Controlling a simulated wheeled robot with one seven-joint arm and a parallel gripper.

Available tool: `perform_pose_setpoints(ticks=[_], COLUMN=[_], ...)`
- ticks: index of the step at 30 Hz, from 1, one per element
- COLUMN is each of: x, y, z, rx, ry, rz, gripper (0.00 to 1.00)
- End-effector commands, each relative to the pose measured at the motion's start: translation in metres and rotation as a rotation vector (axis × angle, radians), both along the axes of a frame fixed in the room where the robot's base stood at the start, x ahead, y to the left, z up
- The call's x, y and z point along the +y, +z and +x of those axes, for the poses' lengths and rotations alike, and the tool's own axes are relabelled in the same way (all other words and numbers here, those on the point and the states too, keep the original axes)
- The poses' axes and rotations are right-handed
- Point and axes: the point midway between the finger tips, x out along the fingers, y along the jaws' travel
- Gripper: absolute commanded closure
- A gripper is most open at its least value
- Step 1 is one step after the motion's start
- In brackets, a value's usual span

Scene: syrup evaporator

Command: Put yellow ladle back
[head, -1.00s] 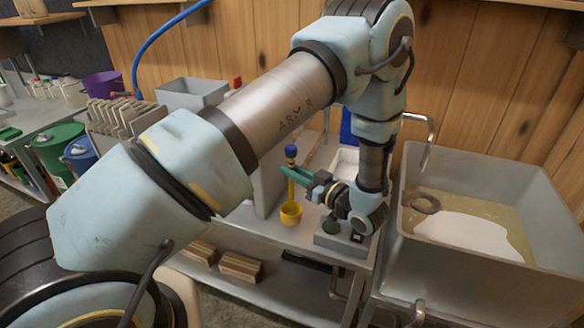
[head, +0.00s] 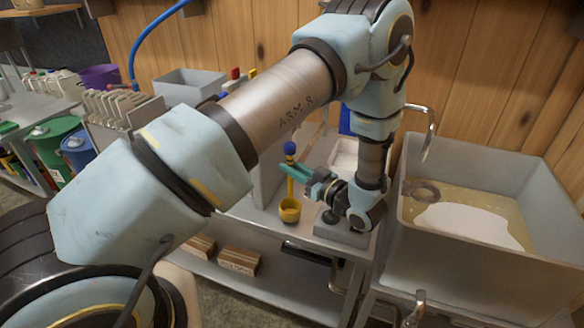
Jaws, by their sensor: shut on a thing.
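The yellow ladle (head: 290,211) hangs upright, with its cup low and a blue knob (head: 291,149) at the top of its handle. My gripper (head: 290,172), with green fingers, is shut on the ladle's handle below the knob. The ladle's cup is just above or at the front part of the metal bench (head: 262,216); I cannot tell if it touches. My arm crosses the view and hides part of the bench and wall behind it.
A large metal evaporator pan (head: 470,270) with yellowish liquid and white foam stands at the right. A grey bin (head: 190,86) and a rack of pale plates (head: 122,118) are at the back left. Wooden blocks (head: 238,261) lie on the lower shelf.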

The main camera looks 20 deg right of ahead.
Motion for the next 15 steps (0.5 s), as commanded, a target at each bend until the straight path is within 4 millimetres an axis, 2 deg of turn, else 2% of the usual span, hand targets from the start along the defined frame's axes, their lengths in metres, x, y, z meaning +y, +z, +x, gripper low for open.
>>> perform_pose_setpoints(ticks=[7, 14, 15], x=[-0.0001, -0.0002, -0.0002], y=[-0.0092, -0.0087, -0.0087], z=[0.0001, 0.0001, 0.0001], rx=[0.0, 0.0, 0.0], ry=[0.0, 0.0, 0.0], rz=[0.0, 0.0, 0.0], gripper=[1.0, 1.0, 0.78])
